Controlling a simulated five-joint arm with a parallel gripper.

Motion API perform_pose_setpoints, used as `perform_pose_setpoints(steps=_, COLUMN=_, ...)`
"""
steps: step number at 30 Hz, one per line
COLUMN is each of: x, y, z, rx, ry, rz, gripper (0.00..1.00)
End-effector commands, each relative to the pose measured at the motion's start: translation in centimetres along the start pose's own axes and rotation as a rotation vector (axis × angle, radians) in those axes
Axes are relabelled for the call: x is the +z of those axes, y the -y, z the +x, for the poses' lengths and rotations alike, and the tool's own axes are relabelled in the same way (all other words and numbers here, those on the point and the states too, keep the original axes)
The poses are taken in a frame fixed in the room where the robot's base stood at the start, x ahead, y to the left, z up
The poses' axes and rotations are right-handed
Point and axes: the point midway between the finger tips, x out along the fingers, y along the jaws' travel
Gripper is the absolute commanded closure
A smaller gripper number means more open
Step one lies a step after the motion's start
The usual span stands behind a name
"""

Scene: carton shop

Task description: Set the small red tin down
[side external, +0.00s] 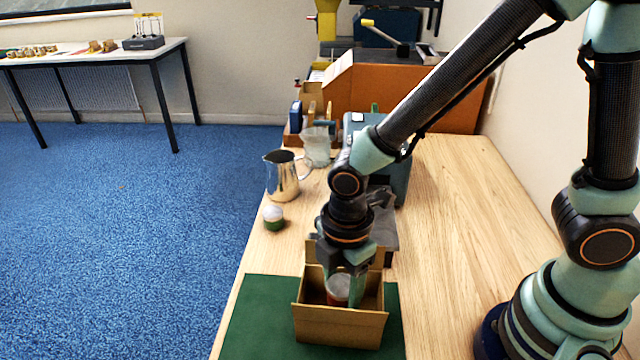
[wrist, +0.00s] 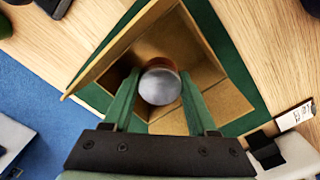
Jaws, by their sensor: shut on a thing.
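The small red tin (side external: 338,289) has a pale grey lid and a red side. It is inside an open cardboard carton (side external: 338,325), between the fingers of my gripper (side external: 342,284). In the wrist view the tin's round grey lid (wrist: 160,86) shows between the two green fingers of my gripper (wrist: 158,98), which are shut on it. The carton (wrist: 207,80) surrounds the tin and the fingertips. The tin's underside is hidden, so I cannot tell whether it touches the carton floor.
The carton stands on a green mat (side external: 255,320) at the wooden table's front. A small green jar with a white top (side external: 273,217), a metal pitcher (side external: 282,178) and a glass jug (side external: 317,147) stand behind, at left. The table's right side (side external: 450,220) is largely clear.

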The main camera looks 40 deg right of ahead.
Motion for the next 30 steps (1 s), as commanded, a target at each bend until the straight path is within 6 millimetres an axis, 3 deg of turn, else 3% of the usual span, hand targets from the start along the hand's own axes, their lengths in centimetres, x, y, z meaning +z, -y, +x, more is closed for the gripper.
perform_pose_setpoints(steps=15, x=0.0, y=0.0, z=4.8, rx=-0.002, ry=0.001, rz=0.000, gripper=1.00)
perform_pose_setpoints(steps=29, x=0.0, y=0.0, z=5.5, rx=0.000, ry=0.000, rz=0.000, gripper=1.00)
perform_pose_setpoints(steps=30, x=0.0, y=0.0, z=5.5, rx=0.000, ry=0.000, rz=0.000, gripper=0.31)
